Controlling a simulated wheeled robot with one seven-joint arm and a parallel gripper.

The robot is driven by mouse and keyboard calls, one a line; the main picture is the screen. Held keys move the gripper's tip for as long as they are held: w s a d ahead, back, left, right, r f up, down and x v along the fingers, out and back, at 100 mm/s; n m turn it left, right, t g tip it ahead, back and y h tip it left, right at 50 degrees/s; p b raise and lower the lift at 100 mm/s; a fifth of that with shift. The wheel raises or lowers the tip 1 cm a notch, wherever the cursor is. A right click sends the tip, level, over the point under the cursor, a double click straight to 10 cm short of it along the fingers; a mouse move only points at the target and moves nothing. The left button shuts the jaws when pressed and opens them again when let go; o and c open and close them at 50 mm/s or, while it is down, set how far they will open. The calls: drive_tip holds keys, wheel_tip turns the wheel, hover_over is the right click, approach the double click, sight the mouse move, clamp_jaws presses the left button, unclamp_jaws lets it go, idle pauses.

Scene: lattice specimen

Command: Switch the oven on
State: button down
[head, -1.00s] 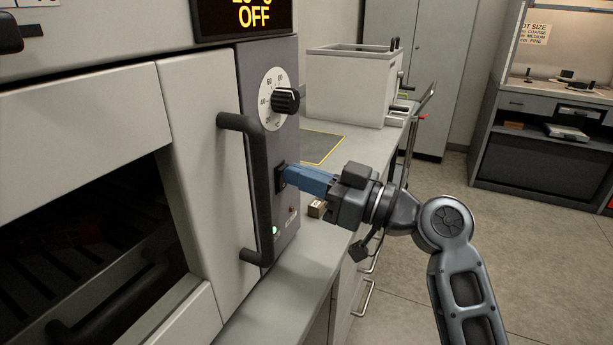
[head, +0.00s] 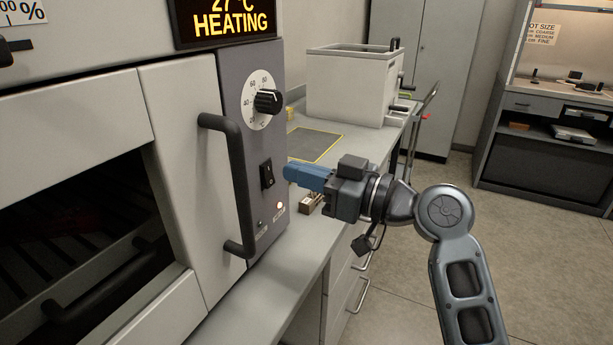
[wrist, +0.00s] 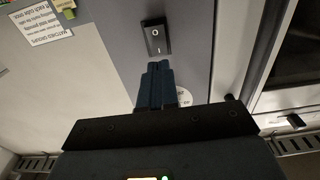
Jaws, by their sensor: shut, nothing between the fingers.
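The oven (head: 185,130) fills the left of the head view. Its display (head: 230,22) reads 27 °C HEATING. The black rocker power switch (head: 267,174) sits on the grey control panel, below the temperature dial (head: 267,102). In the wrist view the switch (wrist: 156,38) shows O and I marks. A lamp (head: 280,206) glows low on the panel. My gripper (head: 287,173) has blue fingers, shut and empty. Its tips are just right of the switch in the head view, with a small gap. In the wrist view the fingers (wrist: 156,85) point at the switch.
A black door handle (head: 232,185) stands out left of the panel. A small box (head: 311,202) lies on the bench under my gripper. A yellow-edged dark mat (head: 315,146) and a white bath-like unit (head: 350,88) are farther back. Open floor lies to the right.

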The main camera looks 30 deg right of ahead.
drive_tip(key=r+b+v, duration=0.1)
drive_tip(key=v, duration=0.9)
drive_tip(key=shift+s+d+r+b, duration=0.3)
drive_tip(key=shift+r, duration=0.1)
idle(1.6)
